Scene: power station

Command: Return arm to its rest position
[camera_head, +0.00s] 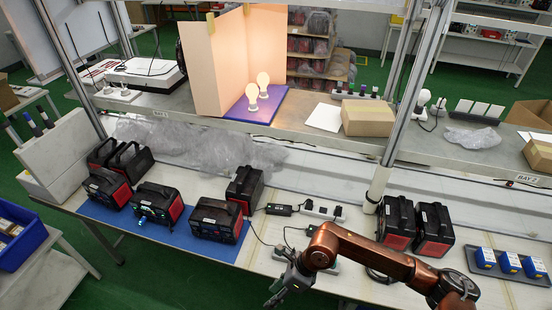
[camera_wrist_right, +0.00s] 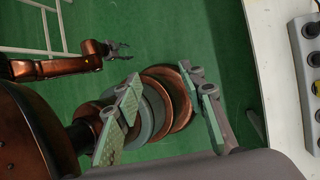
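My right arm, copper and black, reaches in from the lower right of the head view. Its gripper (camera_head: 279,290) is over the front edge of the workbench (camera_head: 350,280), pointing down. In the right wrist view the two green-padded fingers of the right gripper (camera_wrist_right: 163,112) stand wide apart with nothing between them. Green floor and round copper and grey parts of my own body show behind them. My left gripper (camera_wrist_right: 118,50) shows small at the upper left of the right wrist view, above the floor; its finger opening is too small to judge. The left arm is not in the head view.
Several black-red power stations (camera_head: 217,219) stand on the bench, some on a blue mat (camera_head: 190,245). A power strip (camera_head: 318,210) and cables lie close to my right arm. A tray (camera_head: 510,273) of blue boxes is at right. Green floor is open in front.

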